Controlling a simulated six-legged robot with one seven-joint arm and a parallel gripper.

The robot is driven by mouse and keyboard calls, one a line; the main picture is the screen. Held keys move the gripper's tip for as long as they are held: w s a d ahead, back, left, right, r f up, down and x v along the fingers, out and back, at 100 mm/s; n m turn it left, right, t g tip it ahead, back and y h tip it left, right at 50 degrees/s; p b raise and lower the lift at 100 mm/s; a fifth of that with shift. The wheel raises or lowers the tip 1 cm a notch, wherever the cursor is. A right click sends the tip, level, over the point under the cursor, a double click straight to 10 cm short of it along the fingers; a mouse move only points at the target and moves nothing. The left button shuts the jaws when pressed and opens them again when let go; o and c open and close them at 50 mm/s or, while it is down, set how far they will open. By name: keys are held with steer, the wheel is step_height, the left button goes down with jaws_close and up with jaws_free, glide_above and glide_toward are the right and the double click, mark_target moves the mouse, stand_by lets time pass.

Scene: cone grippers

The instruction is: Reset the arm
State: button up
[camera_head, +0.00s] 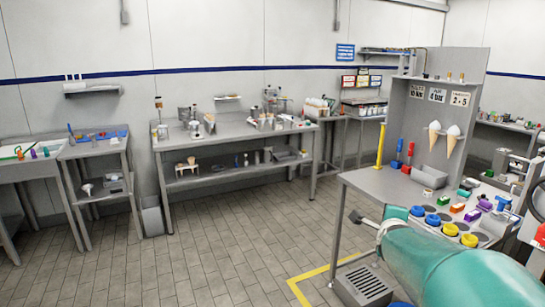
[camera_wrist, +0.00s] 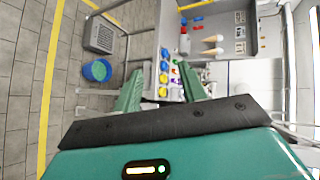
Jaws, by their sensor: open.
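My gripper (camera_wrist: 162,82) shows in the wrist view with its two green fingers spread apart and nothing between them. Beyond the fingers is the workstation with its round blue and yellow pieces, seen sideways. In the head view my teal arm (camera_head: 440,265) reaches in from the bottom right, in front of the grey workbench (camera_head: 365,183). The fingers cannot be made out clearly in the head view.
Two cones (camera_head: 443,139) hang on the bench's back panel. Blue pieces (camera_head: 432,219) and yellow pieces (camera_head: 468,240) sit along its front. A blue bin (camera_wrist: 97,70) and a grey vented box (camera_head: 365,286) stand on the floor. Open tiled floor lies left.

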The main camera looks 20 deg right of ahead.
steer(key=s+a+n+y, duration=0.2)
steer(key=a+n+y, duration=0.2)
steer(key=a+n, duration=0.65)
steer(key=s+a+f+n+g+y, duration=0.2)
steer(key=s+a+n, duration=0.5)
steer(key=s+a, duration=0.1)
steer(key=s+a+f+n+g+y, duration=0.1)
steer(key=s+a+f+n+g, duration=0.2)
steer(key=s+a+n, duration=0.5)
steer(key=shift+s+a+g+y, duration=0.3)
steer(key=shift+a+y, duration=0.1)
steer(key=shift+a, duration=0.8)
steer(key=shift+w+f, duration=0.1)
steer(key=shift+c, duration=0.5)
steer(key=shift+d, duration=0.25)
